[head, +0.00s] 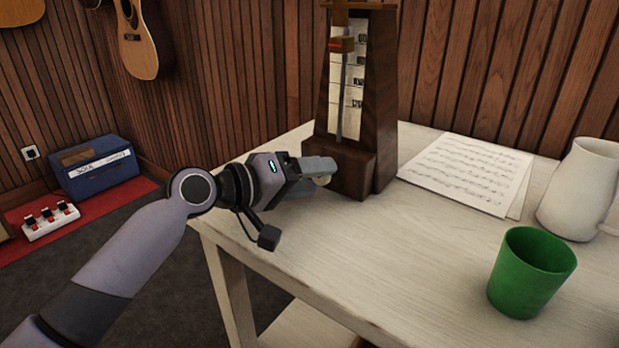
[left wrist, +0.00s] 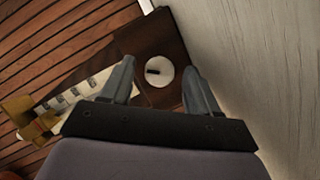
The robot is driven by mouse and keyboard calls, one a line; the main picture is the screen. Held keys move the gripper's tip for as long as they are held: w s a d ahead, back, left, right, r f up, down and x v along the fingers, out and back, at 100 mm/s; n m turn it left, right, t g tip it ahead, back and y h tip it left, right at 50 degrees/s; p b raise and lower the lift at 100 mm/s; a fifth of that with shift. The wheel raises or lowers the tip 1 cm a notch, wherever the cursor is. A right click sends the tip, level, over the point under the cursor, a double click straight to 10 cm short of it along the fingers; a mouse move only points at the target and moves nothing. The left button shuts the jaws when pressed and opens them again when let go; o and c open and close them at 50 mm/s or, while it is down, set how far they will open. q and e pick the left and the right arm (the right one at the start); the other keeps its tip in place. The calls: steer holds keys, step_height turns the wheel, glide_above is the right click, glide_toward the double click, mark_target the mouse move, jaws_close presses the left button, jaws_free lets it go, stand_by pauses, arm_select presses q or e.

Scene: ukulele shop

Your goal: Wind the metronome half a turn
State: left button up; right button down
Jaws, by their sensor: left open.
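The metronome (head: 352,110) is a dark brown wooden case standing upright on the pale table, with a pendulum and scale on its front. Its winding key is a round pale knob (head: 322,181) low on its left side. In the left wrist view the knob (left wrist: 159,72) shows as a pale disc with a short dark bar. My left gripper (head: 314,172) is at the metronome's left side. In the left wrist view its fingers (left wrist: 158,88) are open, one on each side of the knob, with gaps between. My right gripper is not in view.
The pale table (head: 390,255) has sheet music (head: 467,172) behind and right of the metronome. A green cup (head: 530,275) and a white pitcher (head: 578,190) stand at the right. The table's middle front is clear. A blue box (head: 97,170) and a pedal board (head: 50,220) sit on the floor.

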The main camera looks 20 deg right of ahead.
arm_select(q)
steer(key=c, duration=1)
steer(key=shift+c, duration=0.2)
